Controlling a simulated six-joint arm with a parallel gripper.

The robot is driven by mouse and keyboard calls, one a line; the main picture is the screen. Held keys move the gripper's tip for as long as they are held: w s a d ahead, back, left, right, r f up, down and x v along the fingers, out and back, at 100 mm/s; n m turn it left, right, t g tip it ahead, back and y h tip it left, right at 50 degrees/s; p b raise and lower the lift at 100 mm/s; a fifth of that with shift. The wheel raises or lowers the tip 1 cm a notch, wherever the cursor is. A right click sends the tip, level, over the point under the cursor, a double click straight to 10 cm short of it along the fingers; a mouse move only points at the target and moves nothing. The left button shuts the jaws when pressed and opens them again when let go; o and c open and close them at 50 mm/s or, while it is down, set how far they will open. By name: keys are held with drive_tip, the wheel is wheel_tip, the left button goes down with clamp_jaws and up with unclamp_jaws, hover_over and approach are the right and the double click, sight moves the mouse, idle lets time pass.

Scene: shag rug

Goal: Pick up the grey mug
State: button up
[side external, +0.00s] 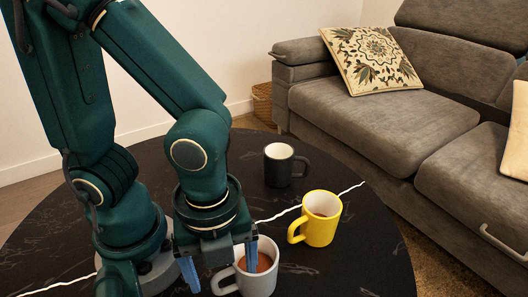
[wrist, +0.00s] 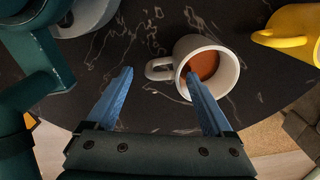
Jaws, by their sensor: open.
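The grey mug (side external: 260,284) stands upright on the dark table at the front, with brown liquid in it and its handle to the left. The mug also shows in the wrist view (wrist: 231,68), handle pointing left. My gripper (side external: 222,278) is open and low at the mug. In the wrist view my gripper (wrist: 159,74) has its blue fingers apart, with the handle between their tips. The right fingertip overlaps the mug's opening; I cannot tell whether it is inside. The left finger is clear of the mug, beyond the handle.
A black mug (side external: 278,168) stands farther back. The round black marble table (side external: 350,262) is bare at the right front. A grey sofa (side external: 350,110) stands behind the table.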

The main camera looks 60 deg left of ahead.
drive_tip(key=shift+f, duration=1.7)
clamp_jaws()
